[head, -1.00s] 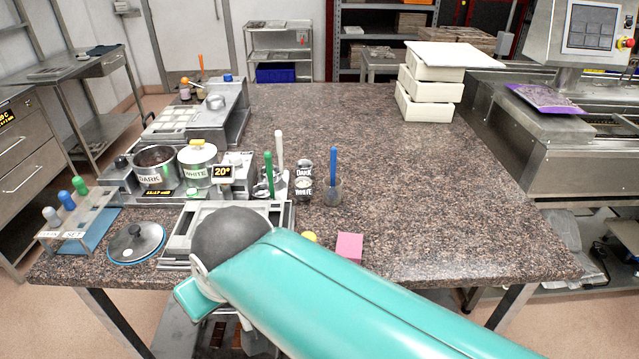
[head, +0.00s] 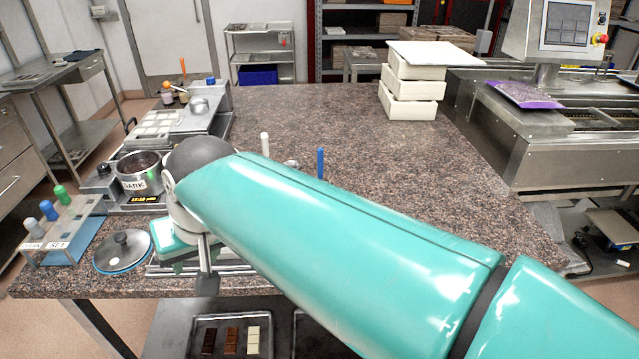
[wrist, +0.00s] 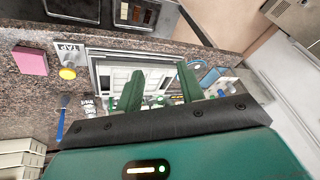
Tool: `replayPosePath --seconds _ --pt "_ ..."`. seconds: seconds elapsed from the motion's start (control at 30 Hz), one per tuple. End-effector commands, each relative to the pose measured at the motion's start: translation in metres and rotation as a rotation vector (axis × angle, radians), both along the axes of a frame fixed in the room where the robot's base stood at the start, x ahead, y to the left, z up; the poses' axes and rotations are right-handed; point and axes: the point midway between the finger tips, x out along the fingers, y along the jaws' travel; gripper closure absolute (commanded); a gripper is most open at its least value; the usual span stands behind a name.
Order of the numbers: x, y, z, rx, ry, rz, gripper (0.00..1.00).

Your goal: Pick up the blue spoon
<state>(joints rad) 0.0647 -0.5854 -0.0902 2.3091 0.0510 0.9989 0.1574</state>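The blue spoon's upright handle (head: 320,163) shows above my arm in the head view; its lower end and cup are hidden behind the arm. In the wrist view, a blue handle (wrist: 61,122), which appears to be the spoon, lies left of my gripper. My gripper (wrist: 160,87) has two green fingers spread apart, with nothing seen held between them. It is over the front left part of the table, above a pale mould frame (wrist: 112,75), and apart from the spoon.
A white-handled tool (head: 265,144) stands left of the spoon. White boxes (head: 412,108) are stacked at the back right. A pink block (wrist: 31,61) lies near the front edge.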

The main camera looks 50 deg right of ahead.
Motion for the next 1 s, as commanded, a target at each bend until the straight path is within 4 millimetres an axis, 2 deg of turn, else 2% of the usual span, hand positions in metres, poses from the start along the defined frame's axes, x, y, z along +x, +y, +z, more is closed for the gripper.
replayPosePath --seconds 0.17,0.37,0.5,0.7,1.0 --pt "0.027 -0.035 0.020 0.100 0.045 -0.192 0.62" --pt "0.061 -0.097 0.042 0.231 0.107 -0.486 0.62" --pt "0.079 -0.145 0.053 0.310 0.145 -0.694 0.62" --pt "0.096 -0.216 0.062 0.396 0.190 -0.988 0.62" --pt "0.105 -0.319 0.065 0.470 0.241 -1.413 0.62"
